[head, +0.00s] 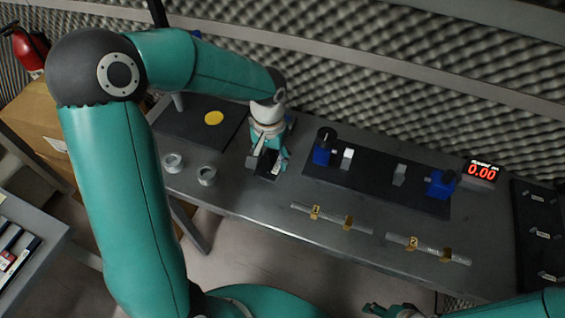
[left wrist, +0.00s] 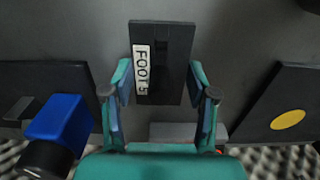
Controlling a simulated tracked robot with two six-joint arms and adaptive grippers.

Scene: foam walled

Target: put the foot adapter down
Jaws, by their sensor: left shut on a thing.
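The foot adapter (left wrist: 172,58) is a flat dark block with a white label reading "FOOT 5" in the left wrist view. It also shows in the head view as a small dark block (head: 267,166). My left gripper (head: 273,163) is shut on it, and its teal fingers (left wrist: 161,86) flank the block's near end. The adapter is over the grey bench, between the dark plate with the yellow disc and the board with blue units. I cannot tell whether it touches the bench top. My right gripper (head: 384,311) shows only partly at the bottom edge.
The grey bench (head: 240,194) has bare room in front of the left gripper. Two pale rings (head: 206,174) lie to the left. The dark board (head: 372,181) with blue units is close on the right. Two labelled rods (head: 330,217) lie near the front. Foam wall stands behind.

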